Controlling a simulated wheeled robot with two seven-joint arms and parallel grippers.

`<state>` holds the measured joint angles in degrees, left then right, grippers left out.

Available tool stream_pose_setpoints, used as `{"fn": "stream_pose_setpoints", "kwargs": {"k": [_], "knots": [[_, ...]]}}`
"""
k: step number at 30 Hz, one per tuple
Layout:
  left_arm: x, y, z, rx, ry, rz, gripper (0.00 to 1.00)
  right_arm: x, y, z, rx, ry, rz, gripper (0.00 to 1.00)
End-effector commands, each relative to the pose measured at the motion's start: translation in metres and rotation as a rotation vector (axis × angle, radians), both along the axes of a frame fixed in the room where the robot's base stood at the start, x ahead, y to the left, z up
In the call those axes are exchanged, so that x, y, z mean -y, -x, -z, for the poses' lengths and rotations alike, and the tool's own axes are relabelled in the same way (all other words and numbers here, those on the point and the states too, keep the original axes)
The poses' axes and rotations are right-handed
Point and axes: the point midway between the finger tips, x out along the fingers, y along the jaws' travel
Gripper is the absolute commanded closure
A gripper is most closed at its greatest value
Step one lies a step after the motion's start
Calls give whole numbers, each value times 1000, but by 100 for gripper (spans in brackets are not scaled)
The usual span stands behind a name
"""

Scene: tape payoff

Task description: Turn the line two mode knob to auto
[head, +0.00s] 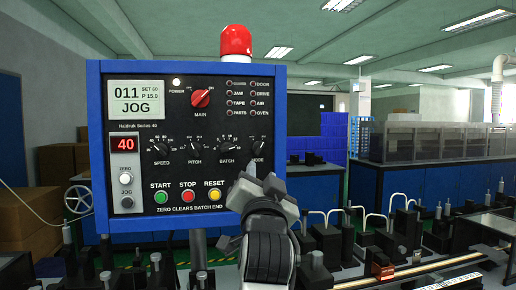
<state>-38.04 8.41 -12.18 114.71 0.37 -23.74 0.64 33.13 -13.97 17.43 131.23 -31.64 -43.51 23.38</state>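The mode knob (258,148) is a small black knob with white marks at the lower right of the blue-framed control panel (207,110). The tick labels around it are too small to read. The panel's screen (137,101) reads "011", "SET 40", "P 15.0" and "JOG". My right gripper (256,178) is in front of the panel's lower right, just below the mode knob, seen from behind. Its wrist hides the fingertips in part, so I cannot tell whether they are apart or touch the panel. My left gripper is not in view.
Speed, pitch and batch knobs (227,147) sit left of the mode knob. The red main switch (201,98) is above. Start, stop and reset buttons (188,196) are below. A red beacon (236,41) tops the panel. Machine parts (400,235) fill the lower right.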

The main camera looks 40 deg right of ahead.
Motion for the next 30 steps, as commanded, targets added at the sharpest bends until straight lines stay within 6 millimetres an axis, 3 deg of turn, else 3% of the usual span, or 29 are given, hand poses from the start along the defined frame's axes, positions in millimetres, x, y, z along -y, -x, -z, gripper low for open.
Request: {"fn": "stream_pose_setpoints", "kwargs": {"k": [3, 13, 28, 30], "knots": [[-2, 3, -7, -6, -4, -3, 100, 18, -20, -14, -1, 3, 3, 68], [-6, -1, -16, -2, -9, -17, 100, 54, -63, -32, 0, 1, 0, 68], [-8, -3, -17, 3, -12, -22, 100, 64, -75, -35, 0, 1, -1, 68], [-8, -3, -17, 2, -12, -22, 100, 64, -75, -35, 0, 1, -1, 87]]}}
